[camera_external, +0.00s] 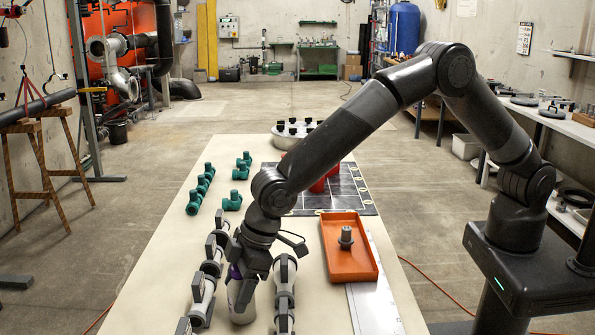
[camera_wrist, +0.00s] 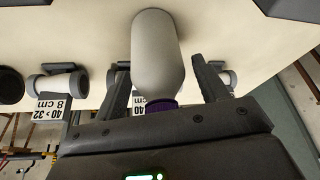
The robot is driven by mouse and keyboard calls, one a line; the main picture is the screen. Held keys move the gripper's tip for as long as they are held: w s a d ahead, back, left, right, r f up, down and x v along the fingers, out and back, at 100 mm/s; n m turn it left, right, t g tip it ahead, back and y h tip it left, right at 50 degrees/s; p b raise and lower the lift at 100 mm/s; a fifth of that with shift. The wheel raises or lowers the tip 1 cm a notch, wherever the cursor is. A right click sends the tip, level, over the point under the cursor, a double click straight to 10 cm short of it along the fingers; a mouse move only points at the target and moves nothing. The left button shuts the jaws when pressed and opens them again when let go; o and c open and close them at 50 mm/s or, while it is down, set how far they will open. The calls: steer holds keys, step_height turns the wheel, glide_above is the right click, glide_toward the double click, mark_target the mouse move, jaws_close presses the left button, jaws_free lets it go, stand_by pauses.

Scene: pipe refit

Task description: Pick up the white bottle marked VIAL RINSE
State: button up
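A white bottle (camera_wrist: 158,55) with a purple cap (camera_wrist: 160,105) stands between the two fingers of my gripper (camera_wrist: 161,72) in the wrist view. A narrow gap shows on each side, wider on the right, so the fingers look open around it. No lettering is visible on the side facing me. In the external view the white bottle (camera_external: 241,305) stands on the table near its front, below my gripper (camera_external: 246,276), which hides its upper part. Its purple cap shows only in part there.
Grey-white pipe fittings stand close on both sides, left (camera_external: 201,300) and right (camera_external: 285,290). An orange tray (camera_external: 335,268) with a grey fitting lies to the right. Green fittings (camera_external: 203,188) and a dark grid mat (camera_external: 355,195) with red items lie farther back.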

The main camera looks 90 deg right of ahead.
steer(key=c, duration=0.9)
steer(key=shift+c, duration=0.5)
steer(key=shift+r, duration=0.1)
